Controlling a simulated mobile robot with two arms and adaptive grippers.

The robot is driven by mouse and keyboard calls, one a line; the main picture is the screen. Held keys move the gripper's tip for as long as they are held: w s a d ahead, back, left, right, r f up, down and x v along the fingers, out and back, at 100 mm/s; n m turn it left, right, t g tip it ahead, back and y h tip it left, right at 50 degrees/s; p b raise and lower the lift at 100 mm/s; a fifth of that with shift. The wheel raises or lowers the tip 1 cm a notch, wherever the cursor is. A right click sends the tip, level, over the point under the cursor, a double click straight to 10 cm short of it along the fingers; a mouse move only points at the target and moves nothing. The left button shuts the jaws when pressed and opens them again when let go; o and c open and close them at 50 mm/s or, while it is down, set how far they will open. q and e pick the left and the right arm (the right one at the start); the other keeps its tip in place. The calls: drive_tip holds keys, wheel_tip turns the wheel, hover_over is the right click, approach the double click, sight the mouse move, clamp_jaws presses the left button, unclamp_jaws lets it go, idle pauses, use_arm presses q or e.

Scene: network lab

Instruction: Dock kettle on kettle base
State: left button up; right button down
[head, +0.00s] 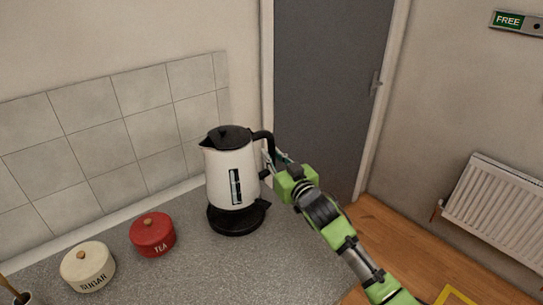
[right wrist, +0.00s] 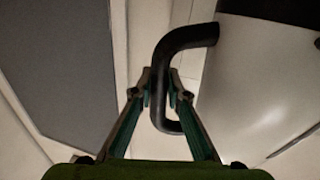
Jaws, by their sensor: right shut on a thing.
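The white kettle (head: 231,175) with black lid and black handle is upright at the centre of the head view. The black kettle base (head: 238,222) lies on the grey worktop directly beneath it. The kettle's bottom is at or just above the base; I cannot tell whether they touch. My right gripper (head: 272,158) reaches in from the right and is shut on the kettle's handle. In the right wrist view the fingertips (right wrist: 160,90) close around the dark handle (right wrist: 165,60), with the pale kettle body (right wrist: 262,80) to the right. My left gripper is not in view.
A red tea tin (head: 152,236) and a cream sugar tin (head: 88,268) stand on the worktop (head: 215,275) to the left. A tiled wall (head: 105,140) is behind. A grey door (head: 325,90) and a radiator (head: 497,210) are to the right. The worktop in front of the base is clear.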

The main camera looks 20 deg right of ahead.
drive_tip(key=shift+s+f+b, duration=0.15)
drive_tip(key=shift+s+b, duration=0.05)
drive_tip(key=shift+b, duration=0.3)
wheel_tip(320, 180, down, 3)
drive_tip(key=b, duration=0.3)
drive_tip(key=shift+w+f, duration=0.15)
drive_tip(key=shift+f, duration=0.05)
drive_tip(key=shift+f+b, duration=0.5)
drive_tip(key=shift+p, duration=0.5)
idle(0.3)
drive_tip(key=shift+f+b, duration=0.5)
drive_tip(key=shift+f, duration=0.15)
idle(0.5)
